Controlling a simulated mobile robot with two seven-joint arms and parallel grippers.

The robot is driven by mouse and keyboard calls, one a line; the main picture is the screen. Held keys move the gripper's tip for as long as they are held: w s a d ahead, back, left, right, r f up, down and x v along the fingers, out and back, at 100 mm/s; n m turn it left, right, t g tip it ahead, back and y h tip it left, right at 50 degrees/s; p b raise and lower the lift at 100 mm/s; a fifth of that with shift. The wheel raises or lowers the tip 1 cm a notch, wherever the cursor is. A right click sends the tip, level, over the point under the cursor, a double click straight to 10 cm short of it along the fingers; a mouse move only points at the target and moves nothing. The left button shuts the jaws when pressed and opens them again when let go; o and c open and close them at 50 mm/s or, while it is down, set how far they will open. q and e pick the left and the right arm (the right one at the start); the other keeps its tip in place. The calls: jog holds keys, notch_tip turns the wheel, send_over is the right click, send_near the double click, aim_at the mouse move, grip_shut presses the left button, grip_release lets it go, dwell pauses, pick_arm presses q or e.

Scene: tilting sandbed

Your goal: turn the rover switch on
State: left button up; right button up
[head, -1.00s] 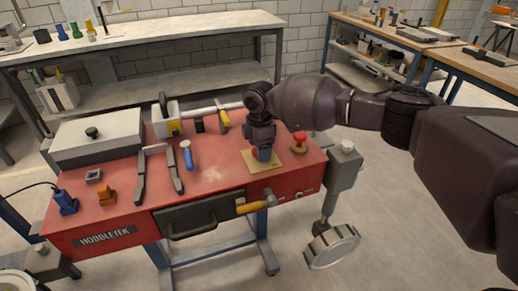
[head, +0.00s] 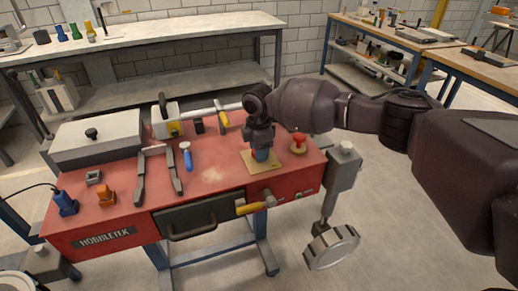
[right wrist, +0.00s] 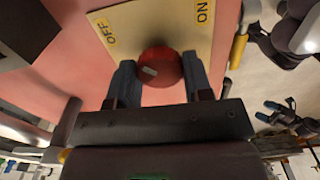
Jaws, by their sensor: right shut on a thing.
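The rover switch is a red round knob (right wrist: 165,62) with a short white mark, on a pale yellow plate (right wrist: 150,22) lettered OFF at the left and ON at the right in the right wrist view. The white mark lies left of the knob's middle, slanting. In the head view the plate (head: 266,167) lies on the red bench top, with the knob mostly hidden. My right gripper (head: 261,155) comes down from above, its blue-grey fingers on either side of the knob and shut on it. My left gripper is out of view.
A red mushroom button (head: 299,142) stands right of the plate. A blue-handled tool (head: 187,157) and long dark tongs lie to the left. A grey lidded box (head: 97,140) stands at the back left.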

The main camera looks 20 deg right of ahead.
jog(key=shift+r+m+p, duration=0.15)
jog(key=shift+m+p, duration=0.15)
jog(key=shift+m, duration=0.1)
jog(key=shift+m+p, duration=0.85)
jog(key=shift+m, duration=0.35)
jog(key=m+p, duration=0.1)
jog(key=m, duration=0.1)
jog(key=shift+m+p, duration=0.4)
jog(key=m+p, duration=0.4)
jog(key=m, duration=0.2)
jog(key=shift+a+p, duration=0.1)
jog(key=shift+p, duration=0.2)
jog(key=shift+m+p, duration=0.55)
jog(key=shift+m, duration=0.45)
jog(key=shift+m+p, duration=0.45)
jog(key=shift+m, duration=0.35)
jog(key=shift+m+p, duration=0.5)
jog(key=shift+m, duration=0.4)
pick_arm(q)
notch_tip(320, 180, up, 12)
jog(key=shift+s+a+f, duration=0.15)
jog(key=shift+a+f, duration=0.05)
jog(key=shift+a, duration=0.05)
